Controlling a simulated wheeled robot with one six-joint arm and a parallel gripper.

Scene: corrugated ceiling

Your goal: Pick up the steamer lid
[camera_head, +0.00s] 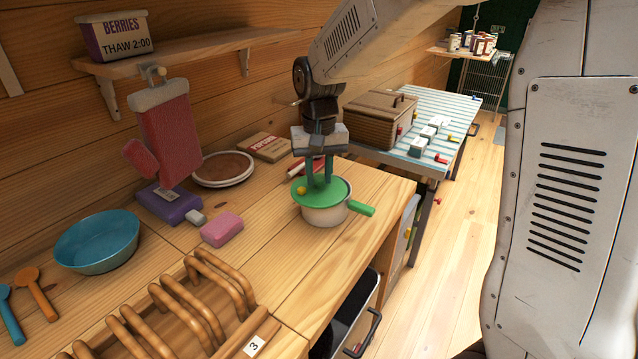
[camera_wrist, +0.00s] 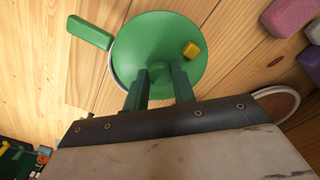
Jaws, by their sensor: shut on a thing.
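The steamer lid (camera_head: 337,191) is a round green disc with a small yellow piece on its top. It sits over a white pot (camera_head: 325,215) with a green side handle (camera_head: 361,208), on the wooden counter. My gripper (camera_head: 319,187) points down from above, its green fingers reaching the lid's top. In the wrist view the lid (camera_wrist: 165,32) fills the upper middle, and my gripper (camera_wrist: 160,72) is shut on a green part near its centre. The yellow piece (camera_wrist: 191,50) lies outside the fingers. I cannot tell whether the lid's rim touches the pot.
A pink block (camera_head: 222,229), a purple-based press (camera_head: 168,204) and a blue bowl (camera_head: 98,242) stand to the left. A wooden rack (camera_head: 213,297) is in front. A round plate (camera_head: 223,181) and a flat box (camera_head: 264,147) lie behind. The counter right of the rack is clear.

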